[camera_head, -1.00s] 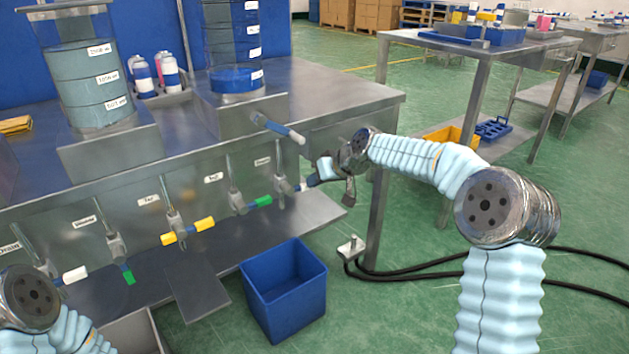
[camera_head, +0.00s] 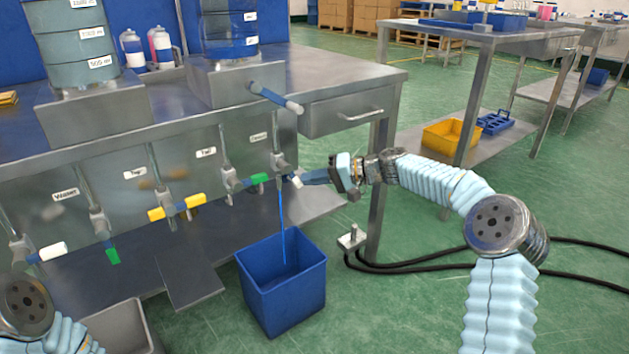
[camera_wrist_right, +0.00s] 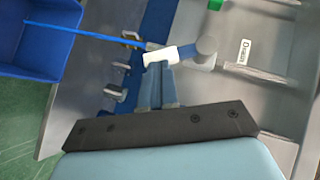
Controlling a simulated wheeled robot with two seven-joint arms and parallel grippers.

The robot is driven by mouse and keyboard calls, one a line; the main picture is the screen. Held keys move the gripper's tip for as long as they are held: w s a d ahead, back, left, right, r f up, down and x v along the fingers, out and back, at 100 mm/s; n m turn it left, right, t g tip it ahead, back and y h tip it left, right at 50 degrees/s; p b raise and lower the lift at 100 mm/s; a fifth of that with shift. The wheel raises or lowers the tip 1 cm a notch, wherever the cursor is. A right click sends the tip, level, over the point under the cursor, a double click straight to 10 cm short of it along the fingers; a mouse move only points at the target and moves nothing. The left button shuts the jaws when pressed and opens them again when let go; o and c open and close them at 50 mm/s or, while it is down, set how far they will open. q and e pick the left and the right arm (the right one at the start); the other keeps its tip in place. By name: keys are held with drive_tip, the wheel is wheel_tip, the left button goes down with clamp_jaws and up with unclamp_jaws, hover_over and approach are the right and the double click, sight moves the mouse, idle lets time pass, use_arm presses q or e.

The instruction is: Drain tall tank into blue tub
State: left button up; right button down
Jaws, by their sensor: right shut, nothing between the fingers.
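A blue stream (camera_head: 283,228) runs from the rightmost valve (camera_head: 279,164) on the bench front down into the open blue tub (camera_head: 288,298) on the floor. It also shows in the wrist view (camera_wrist_right: 110,35), running to the tub (camera_wrist_right: 40,40). The valve's white handle (camera_wrist_right: 174,54) is at my right gripper's fingertips. My right gripper (camera_head: 303,179) is shut and empty, its tips at or against the handle; contact is unclear. The right tank (camera_head: 229,30) on the bench has blue liquid low in it; its top is cut off. My left gripper is out of view.
More valves with yellow (camera_head: 178,207), green and white handles line the bench front to the left. A second tank (camera_head: 75,50) stands on the bench. A pipe with a pale end (camera_head: 275,97) juts out above the right valve. Black hoses (camera_head: 400,272) lie on the floor.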

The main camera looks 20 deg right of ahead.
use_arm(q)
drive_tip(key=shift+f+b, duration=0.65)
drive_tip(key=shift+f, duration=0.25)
use_arm(e)
drive_tip(key=shift+s+a+f+y, duration=0.1)
drive_tip(key=shift+a+f+y, duration=0.25)
drive_tip(key=shift+f, duration=0.15)
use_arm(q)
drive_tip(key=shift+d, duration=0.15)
